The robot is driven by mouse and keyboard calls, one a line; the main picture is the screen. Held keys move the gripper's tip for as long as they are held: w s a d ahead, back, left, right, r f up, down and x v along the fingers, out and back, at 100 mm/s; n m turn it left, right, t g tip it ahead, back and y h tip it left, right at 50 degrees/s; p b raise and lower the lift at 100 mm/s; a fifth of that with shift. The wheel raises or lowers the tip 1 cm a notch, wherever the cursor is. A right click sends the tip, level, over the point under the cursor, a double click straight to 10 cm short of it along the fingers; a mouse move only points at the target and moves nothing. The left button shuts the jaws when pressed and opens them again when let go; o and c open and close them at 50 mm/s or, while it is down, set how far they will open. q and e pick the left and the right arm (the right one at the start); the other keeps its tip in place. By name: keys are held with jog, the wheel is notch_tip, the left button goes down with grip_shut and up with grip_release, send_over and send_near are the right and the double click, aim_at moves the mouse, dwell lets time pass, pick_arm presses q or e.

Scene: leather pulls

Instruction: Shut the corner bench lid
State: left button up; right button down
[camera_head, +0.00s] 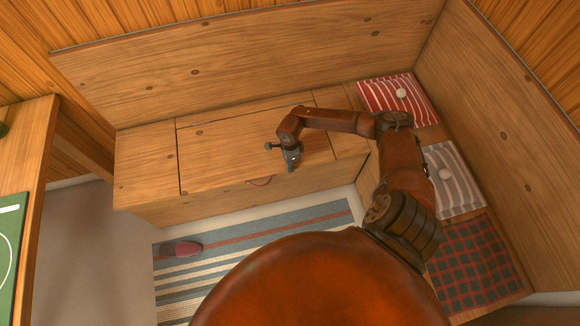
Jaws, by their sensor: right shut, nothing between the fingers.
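The corner bench (145,165) runs along the back wall and turns along the right wall. Its wooden lid (225,150) lies flat or very nearly flat in the seat, with dark seams at its sides; I cannot tell whether a small gap is left. A small leather pull (262,182) shows at the front edge. My right gripper (291,168) is shut and empty, pointing down over the front right part of the lid, to the right of the pull. I cannot tell whether it touches the wood. My left gripper is not in view.
A red striped cushion (383,97), a grey striped cushion (458,192) and a dark checked cushion (475,268) lie on the right bench. A striped rug (235,243) with a slipper (182,249) covers the floor. A table (42,150) stands at left.

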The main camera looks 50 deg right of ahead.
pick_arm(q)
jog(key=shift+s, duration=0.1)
pick_arm(e)
jog(key=shift+s+a+f, duration=0.15)
jog(key=shift+s+f, duration=0.15)
jog(key=r+p, duration=0.2)
jog(key=r, duration=0.1)
jog(key=r+p, duration=0.1)
jog(key=r, duration=0.1)
jog(key=shift+w, duration=0.3)
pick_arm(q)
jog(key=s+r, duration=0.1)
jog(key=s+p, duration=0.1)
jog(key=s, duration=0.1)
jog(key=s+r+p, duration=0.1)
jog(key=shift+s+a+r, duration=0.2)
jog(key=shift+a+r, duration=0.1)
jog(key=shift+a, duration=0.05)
pick_arm(e)
notch_tip(320, 180, up, 10)
jog(key=shift+f, duration=0.2)
